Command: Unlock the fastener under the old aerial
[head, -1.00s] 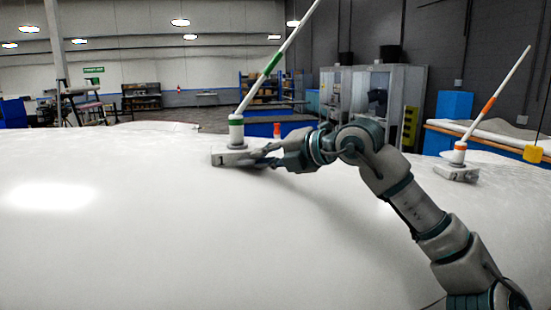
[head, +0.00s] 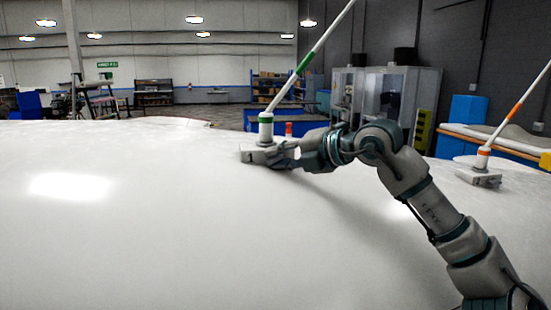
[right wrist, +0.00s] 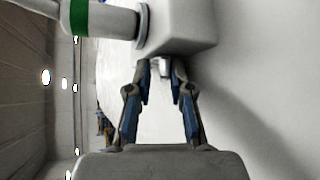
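A white aerial with a green band (head: 292,85) leans up to the right from a pale block-shaped base (head: 258,153) on the white curved surface. A second aerial with an orange band (head: 515,108) stands on its own base (head: 480,177) at the right. Which one is the old one is not marked. My right gripper (head: 288,154) is at the right side of the green-banded aerial's base. In the right wrist view the gripper (right wrist: 164,68) is open, its fingertips close to the base's underside edge. A small grey metal fastener (right wrist: 163,69) shows between the fingertips; contact is unclear. My left gripper is out of view.
The broad white surface (head: 180,230) is clear at the left and front. Beyond its far edge are a blue platform (head: 285,122), grey cabinets (head: 400,95), a yellow step-like piece (head: 422,130) and a blue-sided bench (head: 510,149).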

